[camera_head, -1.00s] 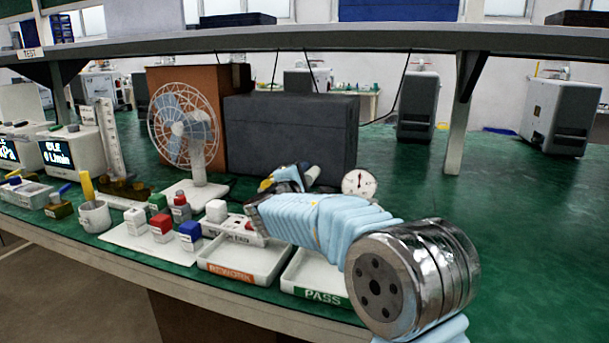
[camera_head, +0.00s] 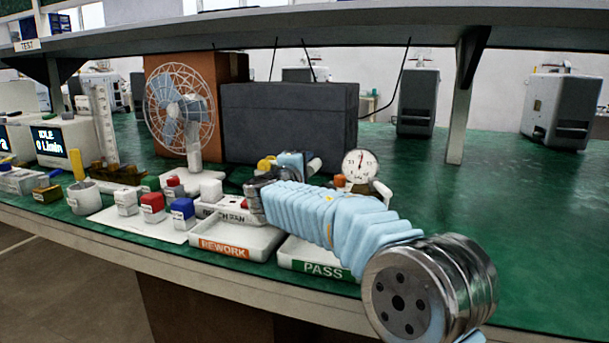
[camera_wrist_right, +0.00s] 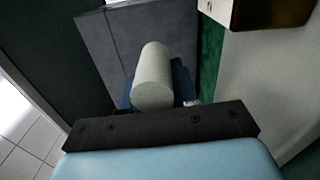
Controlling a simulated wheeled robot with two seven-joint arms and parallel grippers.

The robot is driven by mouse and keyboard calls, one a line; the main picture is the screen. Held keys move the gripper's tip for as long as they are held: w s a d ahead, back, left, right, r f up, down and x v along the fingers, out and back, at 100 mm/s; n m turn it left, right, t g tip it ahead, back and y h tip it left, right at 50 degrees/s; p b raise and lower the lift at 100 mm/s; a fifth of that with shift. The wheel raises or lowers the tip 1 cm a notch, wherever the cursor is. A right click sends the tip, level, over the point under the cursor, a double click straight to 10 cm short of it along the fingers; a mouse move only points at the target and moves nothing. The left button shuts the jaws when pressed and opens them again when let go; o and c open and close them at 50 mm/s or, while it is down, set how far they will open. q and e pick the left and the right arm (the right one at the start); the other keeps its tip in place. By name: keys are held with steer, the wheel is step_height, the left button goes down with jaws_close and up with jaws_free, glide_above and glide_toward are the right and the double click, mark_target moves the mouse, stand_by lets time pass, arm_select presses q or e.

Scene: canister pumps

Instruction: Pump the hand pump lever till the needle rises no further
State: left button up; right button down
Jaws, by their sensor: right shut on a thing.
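The hand pump's white round gauge (camera_head: 361,166) stands behind my right forearm in the head view. Its dark needle looks near upright, but the dial is too small to read. Most of the pump body is hidden behind my arm. My right gripper (camera_head: 292,163) is just left of the gauge, in front of the dark grey box, with its fingers partly hidden. In the right wrist view, a pale rounded cylinder, seemingly the lever handle (camera_wrist_right: 152,78), sits in front of my gripper's black palm, and the gripper is shut on it. My left gripper is out of view.
A REWORK tray (camera_head: 238,240) and a PASS tray (camera_head: 318,262) lie at the bench's front edge. A fan (camera_head: 180,108) and a dark grey box (camera_head: 290,128) stand behind. Small canisters (camera_head: 152,207) stand at left.

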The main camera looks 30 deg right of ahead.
steer(key=c, duration=1)
jaws_free()
steer(key=shift+o, duration=0.2)
steer(key=shift+a, duration=0.1)
steer(key=b+v, duration=0.1)
steer(key=v, duration=1.2)
steer(key=shift+s+a, duration=0.2)
steer(key=shift+s, duration=0.1)
steer(key=shift+f, duration=0.1)
